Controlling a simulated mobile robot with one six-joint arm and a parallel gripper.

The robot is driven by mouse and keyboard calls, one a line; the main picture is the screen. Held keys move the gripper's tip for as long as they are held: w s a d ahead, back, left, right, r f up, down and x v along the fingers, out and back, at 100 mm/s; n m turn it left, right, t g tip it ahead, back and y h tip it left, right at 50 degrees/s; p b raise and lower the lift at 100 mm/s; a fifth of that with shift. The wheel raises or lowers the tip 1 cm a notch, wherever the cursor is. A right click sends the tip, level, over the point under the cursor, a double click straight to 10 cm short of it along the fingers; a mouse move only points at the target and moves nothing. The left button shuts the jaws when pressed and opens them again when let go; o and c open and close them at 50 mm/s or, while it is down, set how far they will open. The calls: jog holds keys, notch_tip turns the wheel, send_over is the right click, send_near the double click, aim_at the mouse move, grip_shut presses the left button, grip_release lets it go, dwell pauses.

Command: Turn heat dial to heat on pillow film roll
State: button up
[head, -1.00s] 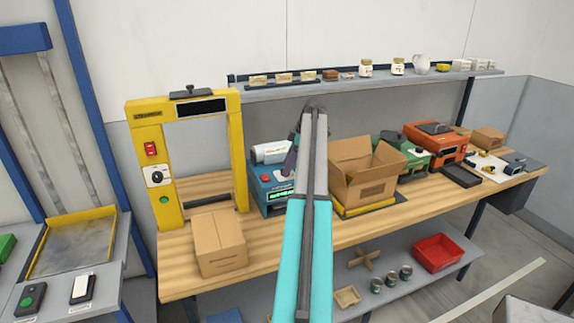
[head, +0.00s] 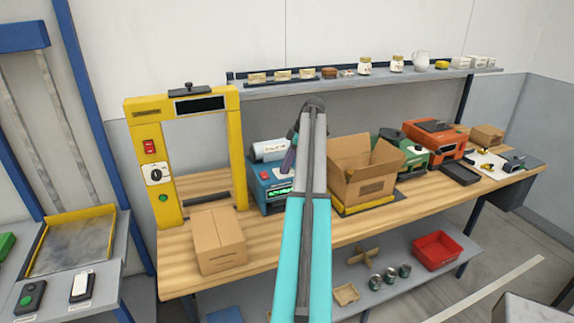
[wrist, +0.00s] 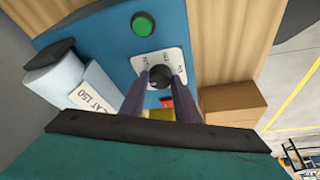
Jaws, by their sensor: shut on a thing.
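The blue pillow film machine (head: 268,196) stands on the wooden bench, with a white film roll (head: 270,150) at its back. In the wrist view its blue face (wrist: 115,48) fills the upper middle, and the film roll (wrist: 56,80) lies at left beside a label card. The black heat dial (wrist: 160,76) sits on a white plate with small marks too blurred to read. My gripper (wrist: 161,78) is shut on the dial, one dark finger on each side. In the head view my arm hides the dial and part of the machine.
A yellow frame (head: 132,115) with its own switch and dial stands left of the machine, with a closed carton (head: 219,242) in front. An open carton (head: 360,183) stands close at right. A green button (wrist: 143,24) and red switch (wrist: 167,102) flank the dial.

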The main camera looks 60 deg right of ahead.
jog(key=shift+s+a+f+m+h+b, duration=0.1)
jog(key=shift+m+h+b, duration=0.2)
jog(key=shift+m, duration=0.3)
jog(key=shift+a+m+h+b, duration=0.1)
jog(key=shift+m+h+b, duration=0.1)
jog(key=shift+m+b, duration=0.3)
jog(key=m+h, duration=0.1)
jog(key=m, duration=0.2)
jog(key=shift+m+b, duration=0.4)
jog(key=m, duration=0.2)
jog(key=m+h, duration=0.2)
jog(key=m, duration=0.1)
jog(key=shift+a+m+b, duration=0.25)
jog(key=shift+m+b, duration=0.05)
jog(key=shift+b, duration=0.1)
jog(key=m+g+h, duration=0.1)
jog(key=m, duration=0.2)
jog(key=m+h, duration=0.1)
jog(key=m, duration=0.2)
jog(key=shift+g, duration=0.4)
jog(key=m, duration=0.2)
jog(key=m+g, duration=0.2)
jog(key=m, duration=0.1)
jog(key=shift+w+a+m+h, duration=0.1)
jog(key=shift+w+m+h, duration=0.2)
jog(key=shift+h, duration=0.1)
jog(key=o, duration=1)
